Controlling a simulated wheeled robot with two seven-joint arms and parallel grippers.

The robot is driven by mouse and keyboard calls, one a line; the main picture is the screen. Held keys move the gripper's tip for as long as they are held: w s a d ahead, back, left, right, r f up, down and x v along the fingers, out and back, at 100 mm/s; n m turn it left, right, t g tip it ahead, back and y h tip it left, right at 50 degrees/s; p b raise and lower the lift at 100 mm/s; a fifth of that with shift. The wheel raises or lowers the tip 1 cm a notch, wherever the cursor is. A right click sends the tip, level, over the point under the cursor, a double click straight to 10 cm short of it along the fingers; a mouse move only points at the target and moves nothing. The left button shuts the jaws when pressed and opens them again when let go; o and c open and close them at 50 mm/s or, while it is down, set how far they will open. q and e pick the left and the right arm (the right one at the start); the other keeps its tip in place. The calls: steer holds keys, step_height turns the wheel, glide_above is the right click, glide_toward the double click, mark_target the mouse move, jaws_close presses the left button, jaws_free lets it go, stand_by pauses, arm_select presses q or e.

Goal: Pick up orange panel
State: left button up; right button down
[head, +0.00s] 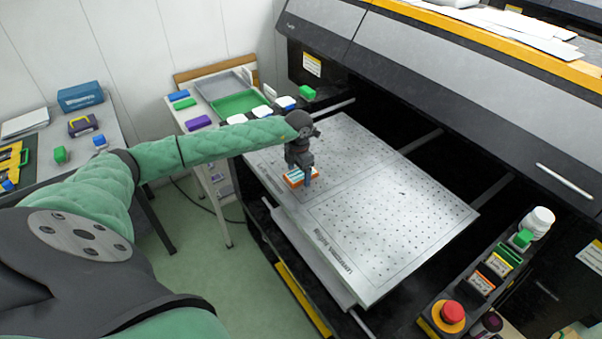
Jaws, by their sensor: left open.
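A small orange panel (291,182) with a pale, striped top lies on the perforated metal bed (372,205) near its left edge. My left gripper (304,178) points down right at the panel, its fingers covering part of it. The jaws are open; whether the fingers straddle the panel or only stand beside it cannot be told from this view. My right gripper is not in view.
The large printer's dark housing (430,75) rises behind the bed. A white side table holds a green tray (240,103) and several small blocks. A red button (452,312) and a white bottle (538,222) are at the lower right. Most of the bed is clear.

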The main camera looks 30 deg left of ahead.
arm_select(q)
steer(key=shift+f, duration=0.1)
steer(key=c, duration=1.1)
